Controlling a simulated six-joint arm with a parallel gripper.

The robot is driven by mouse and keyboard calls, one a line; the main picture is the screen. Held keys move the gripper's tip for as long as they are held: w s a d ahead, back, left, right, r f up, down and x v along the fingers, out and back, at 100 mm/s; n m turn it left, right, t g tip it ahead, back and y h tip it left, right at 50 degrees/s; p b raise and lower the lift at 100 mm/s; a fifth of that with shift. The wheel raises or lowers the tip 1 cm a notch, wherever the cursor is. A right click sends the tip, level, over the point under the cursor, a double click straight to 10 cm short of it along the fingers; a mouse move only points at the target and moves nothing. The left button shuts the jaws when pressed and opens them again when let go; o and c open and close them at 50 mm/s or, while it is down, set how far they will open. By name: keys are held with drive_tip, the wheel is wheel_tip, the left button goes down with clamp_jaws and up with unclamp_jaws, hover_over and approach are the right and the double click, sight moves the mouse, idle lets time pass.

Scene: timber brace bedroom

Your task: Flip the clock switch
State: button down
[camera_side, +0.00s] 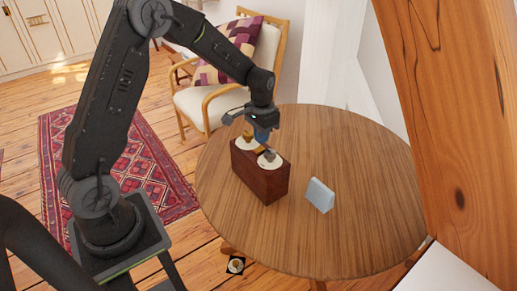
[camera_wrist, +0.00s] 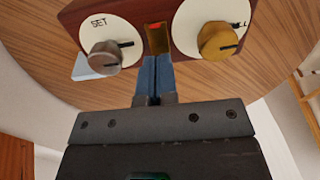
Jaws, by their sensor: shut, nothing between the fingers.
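The clock is a dark red-brown wooden box (camera_side: 262,178) standing on the round table. Its top, also in the wrist view (camera_wrist: 139,18), carries two white dials. The left dial, marked SET, has a grey knob (camera_wrist: 104,58); the right dial, its label partly hidden, has a brass knob (camera_wrist: 218,40). Between them is the switch, a brass plate with a red part (camera_wrist: 156,36). My gripper (camera_wrist: 154,62) is shut and empty, its blue-grey fingertips at the near end of the switch plate; I cannot tell whether they touch it. In the side view my gripper (camera_side: 263,136) is above the box, between the dials.
A small pale blue-grey wedge-shaped object (camera_side: 320,195) stands on the table right of the box. The round wooden table (camera_side: 350,150) is otherwise clear. A chair (camera_side: 210,100) with a patterned cushion is behind, and a timber brace (camera_side: 450,130) rises at the right.

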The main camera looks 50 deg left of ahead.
sight(262, 147)
drive_tip(key=shift+f, duration=1.3)
idle(0.7)
drive_tip(key=shift+r, duration=3.5)
drive_tip(key=shift+d+r, duration=0.1)
drive_tip(key=shift+r, duration=0.15)
drive_tip(key=s+d+r+t, duration=0.2)
drive_tip(key=s+d+r, duration=0.2)
drive_tip(key=s+r, duration=0.3)
drive_tip(key=s+d+r+t, duration=0.2)
drive_tip(key=s+d+r, duration=0.2)
drive_tip(key=s+r, duration=0.3)
drive_tip(key=s+d+t, duration=0.1)
drive_tip(key=s+d, duration=0.1)
drive_tip(key=s, duration=0.7)
drive_tip(key=shift+s+d+t, duration=0.3)
drive_tip(key=shift+s+d, duration=0.05)
